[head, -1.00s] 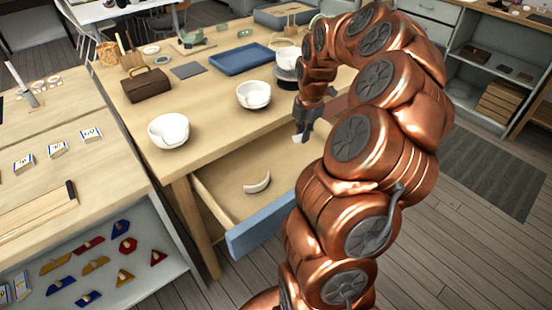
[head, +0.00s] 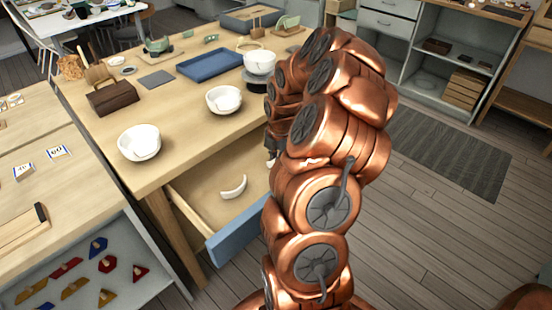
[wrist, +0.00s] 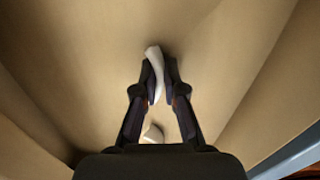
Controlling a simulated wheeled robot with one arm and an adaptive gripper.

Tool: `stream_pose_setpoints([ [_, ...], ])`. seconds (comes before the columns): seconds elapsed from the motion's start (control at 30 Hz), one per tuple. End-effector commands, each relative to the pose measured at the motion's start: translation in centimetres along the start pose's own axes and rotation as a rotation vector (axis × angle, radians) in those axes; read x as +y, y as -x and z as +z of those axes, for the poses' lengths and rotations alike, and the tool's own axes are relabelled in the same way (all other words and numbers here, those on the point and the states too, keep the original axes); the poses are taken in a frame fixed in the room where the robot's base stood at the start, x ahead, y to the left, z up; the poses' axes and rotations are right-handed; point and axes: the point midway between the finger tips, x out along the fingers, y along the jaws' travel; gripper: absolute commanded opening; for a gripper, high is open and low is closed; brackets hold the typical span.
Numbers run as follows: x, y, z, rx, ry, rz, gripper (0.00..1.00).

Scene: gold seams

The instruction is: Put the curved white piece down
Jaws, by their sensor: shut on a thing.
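My gripper (wrist: 160,78) is shut on a curved white piece (wrist: 153,60), which stands out past the fingertips in the wrist view. Below it is the bare wooden floor of an open drawer (wrist: 85,45); I cannot tell whether the piece touches it.
The drawer has a blue front (head: 238,238) and sits under a wooden table (head: 185,125). The drawer's left part has free room.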

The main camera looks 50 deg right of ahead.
Motion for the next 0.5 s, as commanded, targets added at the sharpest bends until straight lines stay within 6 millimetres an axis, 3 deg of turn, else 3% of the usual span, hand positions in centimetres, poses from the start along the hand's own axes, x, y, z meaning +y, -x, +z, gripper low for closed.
stream_pose_setpoints([
  [0.17,-0.04,-0.27,-0.03,0.0,0.0,-0.001,0.0],
  [0.2,-0.04,-0.3,-0.03,0.0,0.0,-0.001,0.1],
  [0.4,-0.03,-0.24,-0.03,0.0,0.0,-0.001,0.31],
  [0.5,-0.02,-0.24,-0.03,0.0,0.0,-0.001,0.34],
])
